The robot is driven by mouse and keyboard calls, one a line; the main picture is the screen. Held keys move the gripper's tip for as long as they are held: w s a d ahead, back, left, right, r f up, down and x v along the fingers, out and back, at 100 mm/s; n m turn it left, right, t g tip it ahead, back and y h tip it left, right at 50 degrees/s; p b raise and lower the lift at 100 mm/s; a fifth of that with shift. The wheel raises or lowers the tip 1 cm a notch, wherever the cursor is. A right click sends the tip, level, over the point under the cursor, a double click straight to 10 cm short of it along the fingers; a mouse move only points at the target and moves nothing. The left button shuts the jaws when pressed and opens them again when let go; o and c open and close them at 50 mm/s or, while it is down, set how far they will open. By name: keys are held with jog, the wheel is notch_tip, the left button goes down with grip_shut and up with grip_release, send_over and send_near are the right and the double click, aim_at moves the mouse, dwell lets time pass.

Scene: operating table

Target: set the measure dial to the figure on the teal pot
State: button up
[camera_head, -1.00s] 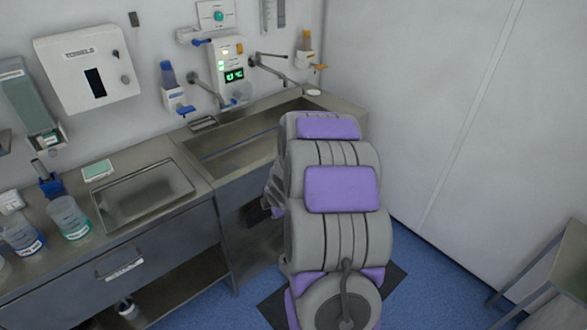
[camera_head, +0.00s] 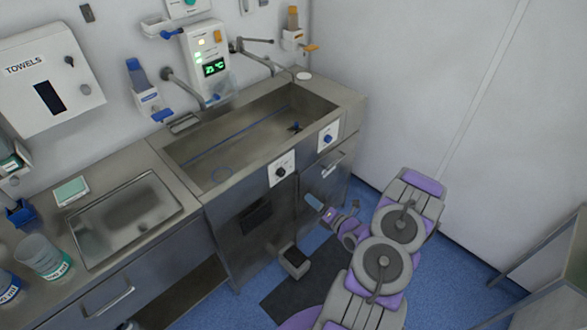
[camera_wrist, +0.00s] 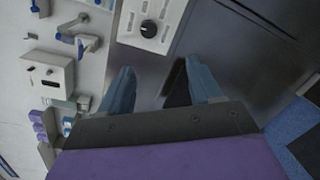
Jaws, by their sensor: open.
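A white panel with a round black dial (camera_head: 281,171) is on the front of the sink unit, left of a panel with a blue knob (camera_head: 328,137). The black dial (camera_wrist: 148,28) also shows in the wrist view, with small marks around it that I cannot read. A clear pot with a teal band (camera_head: 45,258) stands on the counter at the left; its figure is too small to read. My gripper (camera_head: 314,201) is low in front of the sink unit, below and right of the black dial and apart from it. Its blue fingers (camera_wrist: 160,72) are open and empty.
The steel sink (camera_head: 250,125) runs along the wall, with taps and a green display (camera_head: 214,68) above. A foot pedal (camera_head: 292,260) sticks out low below the dials. A drawer handle (camera_head: 110,300) juts out at the left.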

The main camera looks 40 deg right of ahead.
jog(key=t+b, duration=0.1)
jog(key=b, duration=0.1)
send_near(283, 174)
jog(key=shift+h, duration=0.4)
jog(key=w, duration=0.2)
jog(key=w+a+b, duration=0.1)
jog(key=w, duration=0.1)
jog(key=shift+w+a+r, duration=0.15)
jog(key=shift+w, duration=0.05)
jog(key=w, duration=0.1)
jog(key=w+d+b, duration=0.1)
jog(key=w, duration=0.1)
jog(key=shift+d, duration=0.15)
jog(key=shift+w+d+f, duration=0.25)
jog(key=shift+w+d, duration=0.05)
jog(key=shift+d, duration=0.1)
jog(key=shift+a+r, duration=0.2)
jog(key=shift+a, duration=0.5)
jog(key=shift+c, duration=1.6)
jog(key=shift+d, duration=0.4)
jog(key=c, duration=0.4)
jog(key=shift+a, duration=0.1)
jog(key=c, duration=0.3)
